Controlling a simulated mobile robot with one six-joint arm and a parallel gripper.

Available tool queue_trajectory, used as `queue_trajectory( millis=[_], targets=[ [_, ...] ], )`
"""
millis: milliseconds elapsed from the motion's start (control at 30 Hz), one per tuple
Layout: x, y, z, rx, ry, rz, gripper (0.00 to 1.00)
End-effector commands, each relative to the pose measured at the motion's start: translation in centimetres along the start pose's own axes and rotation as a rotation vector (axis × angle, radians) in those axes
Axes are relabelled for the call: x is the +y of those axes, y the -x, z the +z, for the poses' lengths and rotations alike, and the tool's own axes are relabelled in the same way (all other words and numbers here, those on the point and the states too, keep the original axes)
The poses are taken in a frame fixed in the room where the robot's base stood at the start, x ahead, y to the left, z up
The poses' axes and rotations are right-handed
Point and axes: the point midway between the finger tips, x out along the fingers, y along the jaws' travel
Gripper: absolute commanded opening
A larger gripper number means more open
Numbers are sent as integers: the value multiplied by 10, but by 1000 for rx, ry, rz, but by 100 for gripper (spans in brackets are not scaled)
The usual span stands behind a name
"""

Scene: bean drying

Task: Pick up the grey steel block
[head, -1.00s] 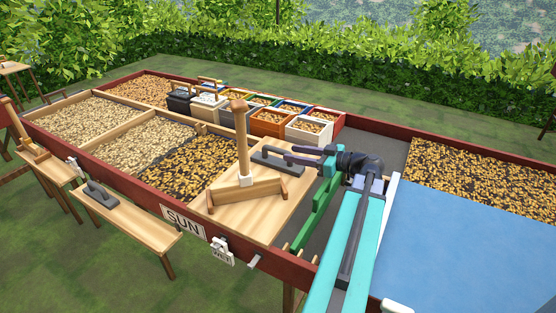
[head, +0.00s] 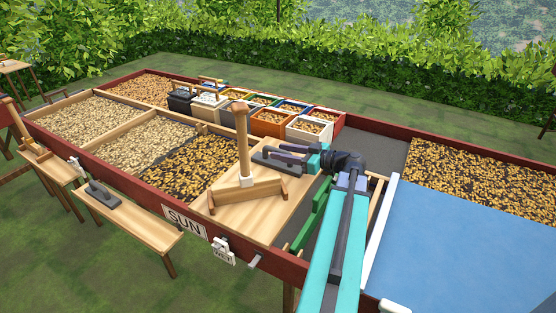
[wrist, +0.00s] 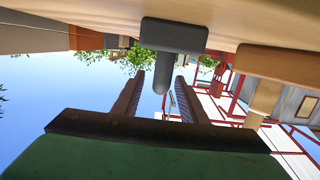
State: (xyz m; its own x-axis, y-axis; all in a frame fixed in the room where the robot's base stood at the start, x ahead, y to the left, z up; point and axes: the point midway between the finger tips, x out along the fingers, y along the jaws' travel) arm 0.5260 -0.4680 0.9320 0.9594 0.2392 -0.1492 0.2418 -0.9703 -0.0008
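The grey steel block (head: 270,162), a dark flat base with a handle, lies on the light wooden board behind the wooden T-shaped rake. In the wrist view, which is upside down, the block (wrist: 175,33) hangs from the top with its rounded handle (wrist: 163,75) pointing down. My gripper (head: 285,148) is at the block from the right. In the wrist view its two dark fingers (wrist: 160,82) are apart, one on each side of the handle's end, with gaps visible. Whether they touch it cannot be told.
The wooden rake (head: 245,185) stands close in front of the block. Several bean-filled boxes (head: 308,131) are behind it. A second dark grey handled tool (head: 102,194) lies on the left bench. Green slats (head: 312,215) are beside the board, and a blue sheet (head: 460,240) is at right.

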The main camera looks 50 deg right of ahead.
Motion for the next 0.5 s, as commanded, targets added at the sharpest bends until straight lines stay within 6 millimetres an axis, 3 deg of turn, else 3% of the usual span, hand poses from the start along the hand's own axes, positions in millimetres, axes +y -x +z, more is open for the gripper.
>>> queue_trajectory(
  millis=[200,500],
  targets=[
    [1,-21,-1,0,1,0,39],
    [1,-24,0,0,1,2,39]
  ],
)
